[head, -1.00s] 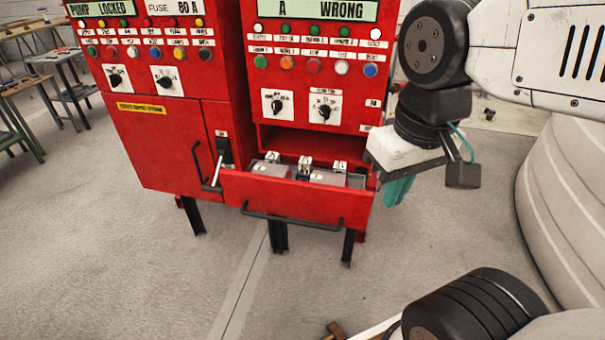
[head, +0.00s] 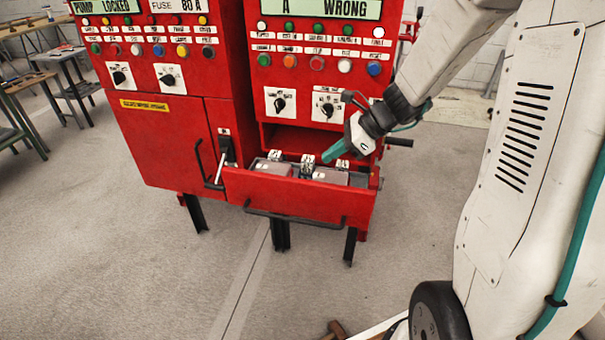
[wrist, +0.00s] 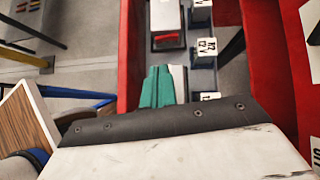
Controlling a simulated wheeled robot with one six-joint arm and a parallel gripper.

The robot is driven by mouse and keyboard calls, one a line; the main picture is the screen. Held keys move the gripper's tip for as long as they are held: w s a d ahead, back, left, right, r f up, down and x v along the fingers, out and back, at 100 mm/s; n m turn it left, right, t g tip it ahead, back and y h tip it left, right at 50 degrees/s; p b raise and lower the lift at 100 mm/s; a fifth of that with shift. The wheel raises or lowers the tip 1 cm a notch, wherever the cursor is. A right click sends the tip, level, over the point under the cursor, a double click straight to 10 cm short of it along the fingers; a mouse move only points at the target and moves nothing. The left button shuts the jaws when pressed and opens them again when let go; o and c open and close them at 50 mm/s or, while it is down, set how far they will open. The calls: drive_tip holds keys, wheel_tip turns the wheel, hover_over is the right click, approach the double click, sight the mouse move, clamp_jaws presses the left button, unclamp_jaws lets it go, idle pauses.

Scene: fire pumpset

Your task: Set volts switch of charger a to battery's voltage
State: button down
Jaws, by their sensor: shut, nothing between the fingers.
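The right red cabinet's panel carries two rotary switches, the left knob (head: 279,104) and the right knob (head: 327,109); their small labels are too blurred to read, so I cannot tell which is the volts switch. Its display (head: 318,9) reads "A WRONG". Below, an open red drawer (head: 290,198) holds grey batteries, one at its right (head: 330,176), with small white labelled blocks between. In the wrist view a white block (wrist: 207,46) seems to read "12 V". My gripper (head: 328,156) has teal fingers, also in the wrist view (wrist: 160,88). It is shut and empty, over the drawer's right half.
The left cabinet's display (head: 117,5) reads "PUMP LOCKED", with two more knobs and a lever (head: 218,168). The drawer's black handle (head: 293,218) projects forward. Work tables (head: 65,75) stand at the far left.

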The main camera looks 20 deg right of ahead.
drive_tip(key=shift+w+d+f, duration=0.15)
drive_tip(key=x, duration=1)
idle(0.4)
drive_tip(key=shift+w+a, duration=0.1)
drive_tip(key=shift+a, duration=0.6)
drive_tip(key=shift+d, duration=0.1)
drive_tip(key=shift+w+d, duration=0.1)
